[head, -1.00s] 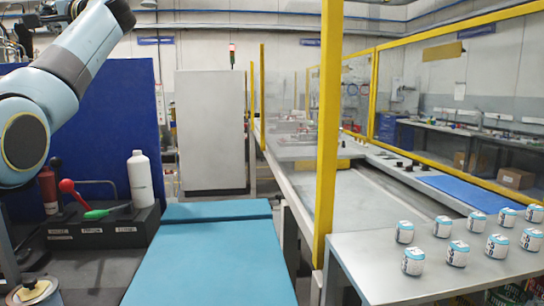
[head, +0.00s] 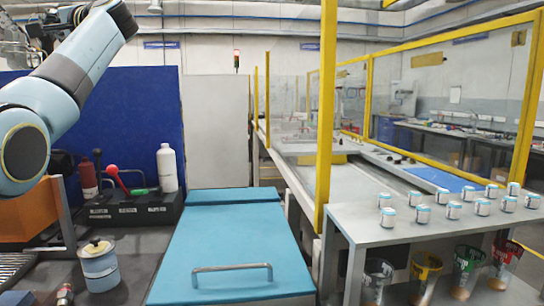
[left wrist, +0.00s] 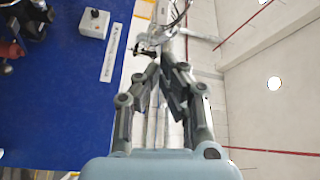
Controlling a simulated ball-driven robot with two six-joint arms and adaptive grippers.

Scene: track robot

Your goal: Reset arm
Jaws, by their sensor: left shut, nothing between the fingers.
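My left arm comes in from the left in the head view, raised in front of the blue panel (head: 130,100). My right gripper is not in view.
A teal-lidded chest (head: 225,240) stands in front. Several small white cans (head: 388,217) stand on the grey table (head: 380,237) at the right, with cups (head: 425,275) below. A black rack (head: 125,210) holds a white bottle (head: 167,168). A lidded jar (head: 100,268) stands at the lower left.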

